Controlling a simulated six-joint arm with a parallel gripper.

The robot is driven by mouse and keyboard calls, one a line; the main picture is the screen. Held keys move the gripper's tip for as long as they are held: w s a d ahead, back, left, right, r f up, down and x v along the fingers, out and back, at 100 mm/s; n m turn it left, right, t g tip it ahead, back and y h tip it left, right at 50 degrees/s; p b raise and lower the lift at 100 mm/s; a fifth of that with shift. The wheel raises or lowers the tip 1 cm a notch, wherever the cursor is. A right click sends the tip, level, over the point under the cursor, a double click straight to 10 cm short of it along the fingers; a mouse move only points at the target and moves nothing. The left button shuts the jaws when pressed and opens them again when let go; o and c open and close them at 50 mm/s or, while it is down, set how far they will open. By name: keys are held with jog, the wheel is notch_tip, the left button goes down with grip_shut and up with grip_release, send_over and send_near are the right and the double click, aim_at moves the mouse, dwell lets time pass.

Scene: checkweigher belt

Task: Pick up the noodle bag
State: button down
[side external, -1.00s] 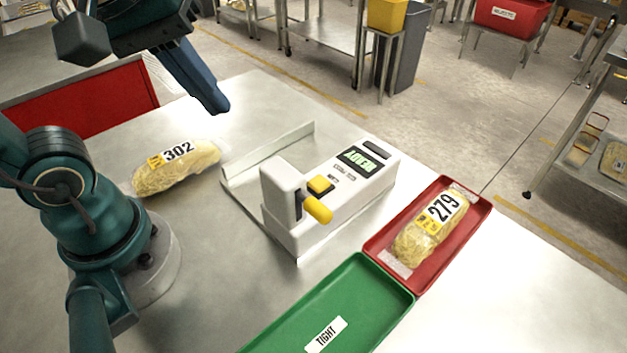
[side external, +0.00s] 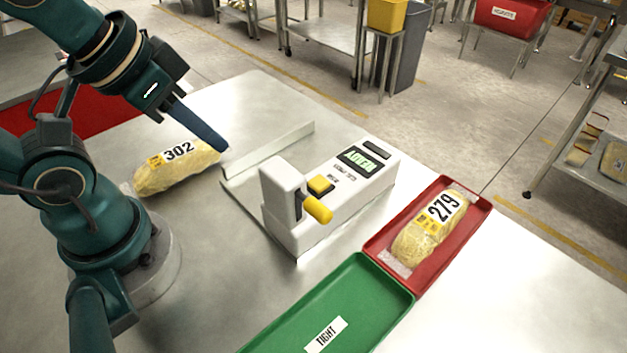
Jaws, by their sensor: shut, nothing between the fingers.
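A noodle bag labelled 302 (side external: 175,174) lies on the steel table at the left, clear wrap with pale yellow noodles. A second noodle bag labelled 279 (side external: 425,238) lies in the red tray (side external: 474,208) at the right. My gripper (side external: 222,147) is shut and empty. In the picture its fingertips show close to the right end of bag 302, partly in front of its far side. I cannot tell whether they touch the bag.
A white checkweigher (side external: 345,205) with a display and a yellow knob stands mid-table, with a low metal rail (side external: 270,152) behind it. A green tray (side external: 376,302) marked TIGHT adjoins the red tray. The table front left of the green tray is clear.

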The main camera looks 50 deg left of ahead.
dwell(0.4)
grip_release()
